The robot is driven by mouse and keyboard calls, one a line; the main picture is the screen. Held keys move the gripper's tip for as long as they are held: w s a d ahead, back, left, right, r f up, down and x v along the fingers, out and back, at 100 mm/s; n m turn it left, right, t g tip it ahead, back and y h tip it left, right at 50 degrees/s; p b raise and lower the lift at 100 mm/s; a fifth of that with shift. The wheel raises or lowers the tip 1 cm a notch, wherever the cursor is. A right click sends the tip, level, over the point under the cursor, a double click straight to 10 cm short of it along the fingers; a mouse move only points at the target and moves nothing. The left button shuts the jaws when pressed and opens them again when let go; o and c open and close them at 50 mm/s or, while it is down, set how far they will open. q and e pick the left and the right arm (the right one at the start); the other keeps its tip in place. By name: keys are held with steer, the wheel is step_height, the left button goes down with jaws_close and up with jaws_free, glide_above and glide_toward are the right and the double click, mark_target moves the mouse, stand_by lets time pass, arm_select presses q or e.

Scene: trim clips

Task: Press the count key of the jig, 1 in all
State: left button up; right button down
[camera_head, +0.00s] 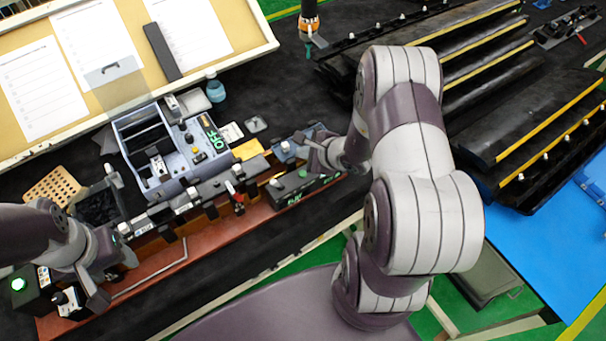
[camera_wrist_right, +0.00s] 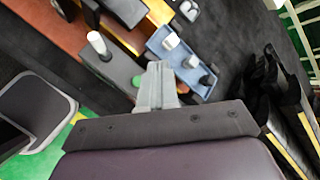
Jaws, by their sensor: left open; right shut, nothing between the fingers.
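The jig (camera_head: 205,192) is a long dark bar with clamps along the front of the bench. At its right end is a black box (camera_head: 296,190) with a green button and green lettering; the box also shows in the right wrist view (camera_wrist_right: 107,62). The green button (camera_wrist_right: 138,81) is just left of my right gripper's fingertips (camera_wrist_right: 160,72). My right gripper (camera_head: 316,153) is shut and empty, above or beside this box; contact cannot be told. My left gripper (camera_head: 108,277) is open and empty at the left end, near another black box (camera_head: 36,290) with a lit green button.
A blue-grey tray (camera_head: 165,155) with a green OFF label stands behind the jig. A small blue block with white-topped pegs (camera_wrist_right: 178,62) is beside my right fingertips. A slanted board with papers (camera_head: 130,55) is at the back left. Black stepped racks (camera_head: 540,140) stand at right.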

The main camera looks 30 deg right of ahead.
steer(key=b, duration=0.4)
glide_above(305, 176)
step_height(305, 176, down, 6)
steer(key=shift+w+r, duration=0.1)
steer(key=shift+r, duration=0.05)
steer(key=shift+f, duration=0.2)
stand_by(1.4)
steer(key=shift+f+b, duration=0.35)
steer(key=shift+b, duration=0.45)
